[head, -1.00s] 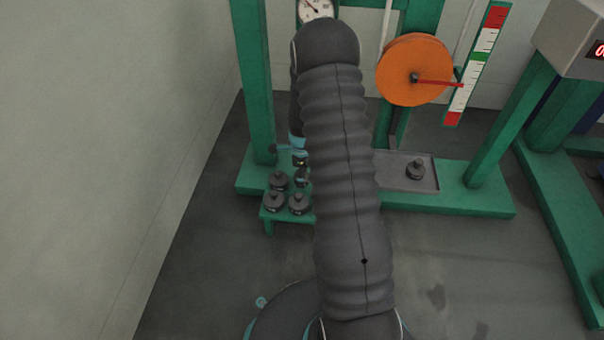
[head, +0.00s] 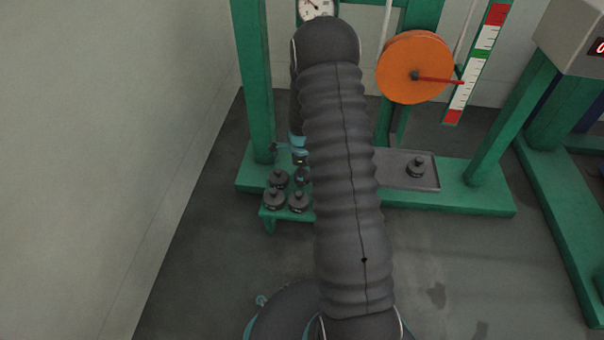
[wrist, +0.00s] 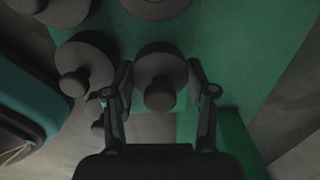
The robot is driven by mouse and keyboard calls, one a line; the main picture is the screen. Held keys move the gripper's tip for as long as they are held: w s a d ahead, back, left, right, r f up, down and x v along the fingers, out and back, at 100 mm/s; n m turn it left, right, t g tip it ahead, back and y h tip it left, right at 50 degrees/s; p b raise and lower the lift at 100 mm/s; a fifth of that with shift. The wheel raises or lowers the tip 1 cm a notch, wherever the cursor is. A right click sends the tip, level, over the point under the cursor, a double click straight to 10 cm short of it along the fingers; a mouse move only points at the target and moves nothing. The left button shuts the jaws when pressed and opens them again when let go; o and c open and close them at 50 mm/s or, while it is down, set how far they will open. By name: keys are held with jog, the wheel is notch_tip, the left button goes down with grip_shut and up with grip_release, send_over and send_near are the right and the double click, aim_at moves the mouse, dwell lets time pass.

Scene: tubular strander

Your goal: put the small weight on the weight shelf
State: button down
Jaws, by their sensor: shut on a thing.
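My gripper (wrist: 160,98) has its two fingers closed on either side of a dark grey, knobbed small weight (wrist: 158,75). In the wrist view the weight is over or on the green weight shelf (wrist: 240,75); I cannot tell whether it touches. In the head view my arm hides much of this area, and the gripper is a small dark shape beside the weights. The low green weight shelf (head: 268,215) stands at the left foot of the frame and bears several dark weights (head: 274,200). One neighbouring weight (wrist: 84,68) is close to the left finger.
A grey tray (head: 395,182) to the right holds another dark weight (head: 416,168). Green posts (head: 255,80), an orange disc (head: 414,68) with a red pointer and a dial gauge (head: 316,8) stand behind. The floor in front is clear.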

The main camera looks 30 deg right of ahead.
jog(key=shift+f+b, duration=1.05)
jog(key=shift+f, duration=0.45)
jog(key=shift+c, duration=1.3)
grip_release()
jog(key=shift+r, duration=0.1)
notch_tip(320, 180, up, 12)
jog(key=shift+f, duration=0.1)
